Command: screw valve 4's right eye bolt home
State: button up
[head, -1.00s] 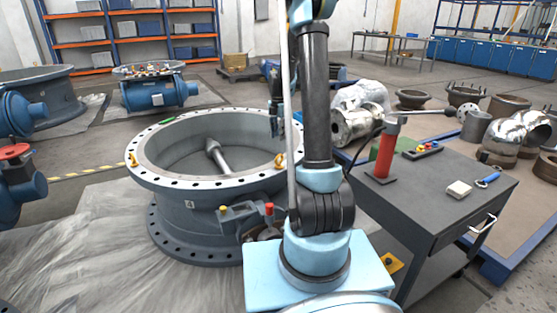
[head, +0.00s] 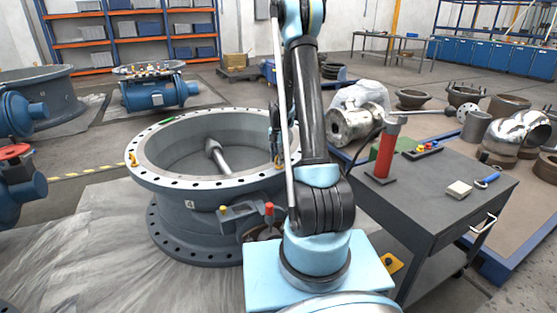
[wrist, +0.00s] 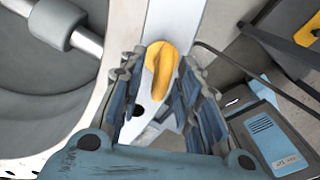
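Valve 4 (head: 190,215) is the big grey flanged ring marked 4, lying flat left of my arm in the head view. Its right eye bolt (wrist: 160,72) is yellow and stands on the pale flange (wrist: 172,22) in the wrist view. My gripper (wrist: 160,75) is open, with one finger on each side of the eye bolt's ring. A gap shows on the left; contact on the right I cannot tell. The bolt's shank and seat are hidden. In the head view my arm mostly covers this bolt. The left eye bolt (head: 133,159) stands on the opposite side of the flange.
The valve's shaft (head: 216,157) crosses inside the bore. A bracket with a red knob (head: 269,209) sticks out from its near side. A grey cart (head: 440,205) with a red cylinder (head: 387,150) stands right of my arm. Other valves stand at the left.

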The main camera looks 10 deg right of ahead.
grip_shut()
